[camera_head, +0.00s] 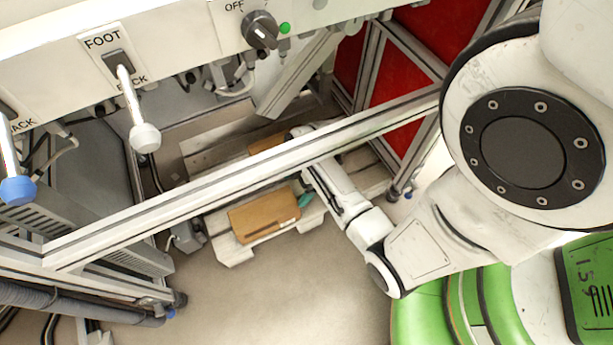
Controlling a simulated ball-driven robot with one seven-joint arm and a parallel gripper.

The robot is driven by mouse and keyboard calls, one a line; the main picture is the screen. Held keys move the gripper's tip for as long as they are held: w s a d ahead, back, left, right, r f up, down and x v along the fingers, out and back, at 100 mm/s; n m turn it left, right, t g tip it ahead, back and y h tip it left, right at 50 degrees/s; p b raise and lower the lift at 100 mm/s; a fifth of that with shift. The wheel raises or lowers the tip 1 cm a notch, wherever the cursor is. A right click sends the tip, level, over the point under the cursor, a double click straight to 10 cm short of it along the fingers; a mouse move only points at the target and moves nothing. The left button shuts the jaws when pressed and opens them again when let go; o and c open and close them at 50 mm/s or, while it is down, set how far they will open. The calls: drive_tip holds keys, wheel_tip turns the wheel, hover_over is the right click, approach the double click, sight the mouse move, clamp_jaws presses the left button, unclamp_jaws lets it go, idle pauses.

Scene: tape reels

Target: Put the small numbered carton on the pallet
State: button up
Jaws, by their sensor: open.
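A pale pallet (237,254) lies on the floor beyond and below a slanting metal bar. A brown carton (262,216) lies flat on its near part, with a dark slot or strip along its front edge. A second brown carton (266,143) shows partly behind the bar, farther back. I can read no number on either. My white arm reaches down past the near carton's right side and under the bar. My gripper (297,132) shows only in part beyond the bar, close to the right end of the far carton. Its fingertips and any contact are hidden.
The metal bar (220,185) crosses above the pallet and my forearm. A white panel with a lever (145,137) and a knob (260,30) overhangs at the top left. A frame with red panels (402,85) stands at the right. The floor (270,300) in front is clear.

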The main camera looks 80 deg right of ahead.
drive_tip(key=shift+s+d, duration=1.05)
drive_tip(key=shift+s, duration=0.25)
